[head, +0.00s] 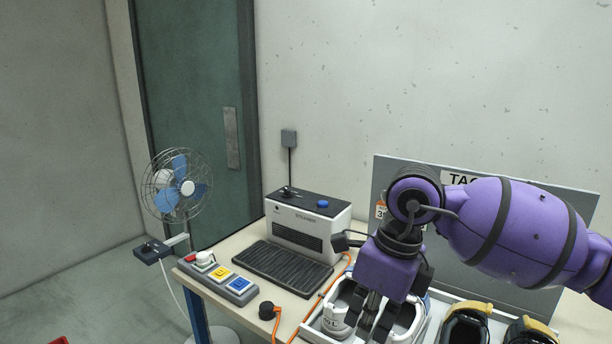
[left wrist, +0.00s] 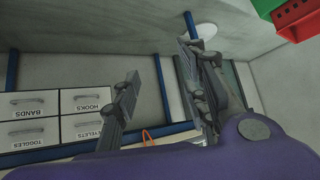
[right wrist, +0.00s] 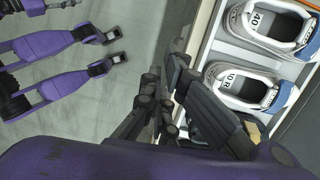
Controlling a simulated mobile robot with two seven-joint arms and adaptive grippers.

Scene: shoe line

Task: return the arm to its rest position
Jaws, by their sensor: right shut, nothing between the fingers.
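My right arm reaches in from the right in the head view, bent down at the wrist. Its right gripper (head: 368,312) points down over the white shoes at the front of the bench. In the right wrist view its fingers (right wrist: 170,75) are together and hold nothing, with the shoe tray to their right. My left gripper (left wrist: 162,65) shows only in the left wrist view. Its two fingers stand wide apart with nothing between them. The left arm is outside the head view.
White shoes (right wrist: 245,88) lie in a tray; dark shoes (head: 465,326) with tan collars stand to the right. A steamer (head: 308,222), button box (head: 220,278) and fan (head: 178,187) are left. A grey panel (head: 385,185) stands behind. Labelled drawers (left wrist: 30,135) show in the left wrist view.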

